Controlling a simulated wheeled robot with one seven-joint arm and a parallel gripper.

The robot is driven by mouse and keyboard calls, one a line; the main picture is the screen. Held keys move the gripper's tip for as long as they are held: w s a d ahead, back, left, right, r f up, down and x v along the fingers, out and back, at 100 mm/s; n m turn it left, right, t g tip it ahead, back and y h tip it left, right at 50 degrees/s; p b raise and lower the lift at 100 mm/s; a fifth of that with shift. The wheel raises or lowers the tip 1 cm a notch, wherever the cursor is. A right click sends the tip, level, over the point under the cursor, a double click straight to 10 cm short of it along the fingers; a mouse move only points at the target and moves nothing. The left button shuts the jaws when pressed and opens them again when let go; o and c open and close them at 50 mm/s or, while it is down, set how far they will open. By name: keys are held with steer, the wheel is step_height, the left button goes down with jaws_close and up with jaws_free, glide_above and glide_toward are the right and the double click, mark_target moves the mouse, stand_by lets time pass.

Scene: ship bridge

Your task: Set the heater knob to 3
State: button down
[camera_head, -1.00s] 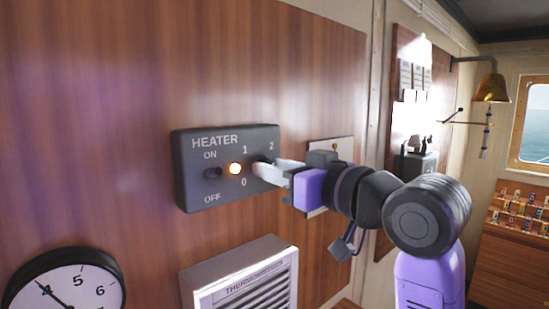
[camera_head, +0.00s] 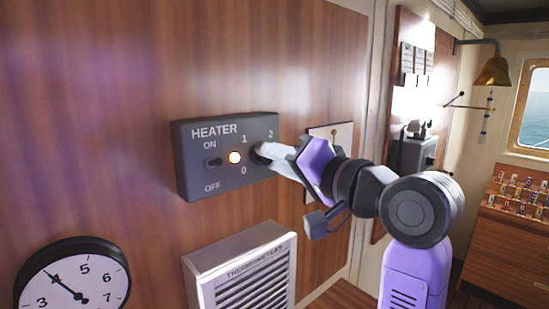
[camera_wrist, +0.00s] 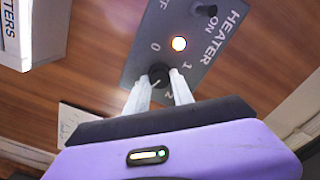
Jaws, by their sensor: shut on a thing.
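The dark grey heater panel (camera_head: 222,183) is on the wood wall, with an ON/OFF switch (camera_head: 212,163) at its left and a lit amber lamp (camera_head: 235,157) beside it. The marks 0, 1 and 2 show in the head view; a 3 is not visible, and my gripper covers that side. My gripper (camera_head: 268,151) is shut on the black heater knob (camera_wrist: 159,73). In the wrist view its two pale fingers (camera_wrist: 160,90) stand on either side of the knob. The knob's pointer direction cannot be made out.
A white louvred thermometers box (camera_head: 243,262) is on the wall below the panel. A round clock-like dial (camera_head: 75,280) is at lower left. A pale plate (camera_head: 335,133) is behind my wrist. A brass bell (camera_head: 494,70) hangs at far right.

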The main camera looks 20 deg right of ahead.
steer(key=shift+f+m, duration=0.2)
steer(key=shift+m, duration=0.6)
steer(key=c, duration=1.1)
jaws_free()
steer(key=shift+r, duration=0.1)
steer(key=b+v, duration=0.2)
steer(key=v, duration=0.5)
steer(key=shift+s+d, duration=0.15)
steer(key=shift+s, duration=0.2)
steer(key=shift+r, duration=0.15)
